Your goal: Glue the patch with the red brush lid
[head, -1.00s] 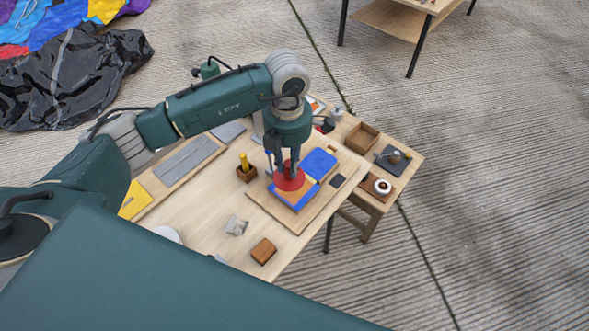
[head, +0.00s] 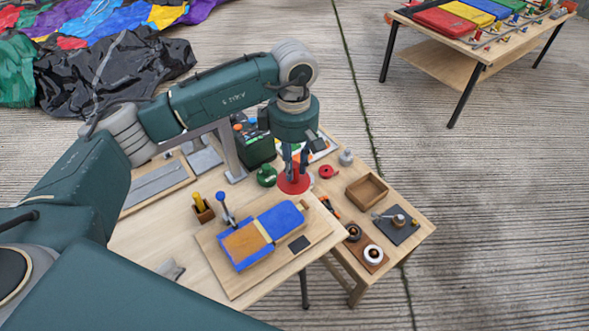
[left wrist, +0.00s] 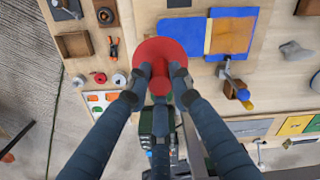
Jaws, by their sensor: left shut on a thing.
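My left gripper (head: 294,172) is shut on the stem of the round red brush lid (head: 294,184), which it holds above the table. In the left wrist view the red lid (left wrist: 160,52) sits between the fingers (left wrist: 160,78). The lid's underside and any brush are hidden. Blue material (head: 281,217) lies on a wooden board (head: 228,284), with an orange-brown rectangle (head: 243,241) on its near part and a tan strip across its middle. I cannot tell which part is the patch. The lid is beyond the blue material, apart from it. My right gripper is not in view.
A round green item (head: 266,175) stands just left of the lid. A blue-knobbed tool (head: 226,208) and a holder with yellow handles (head: 203,212) are near the board. A side table holds an empty wooden tray (head: 367,191) and a tape roll (head: 373,254).

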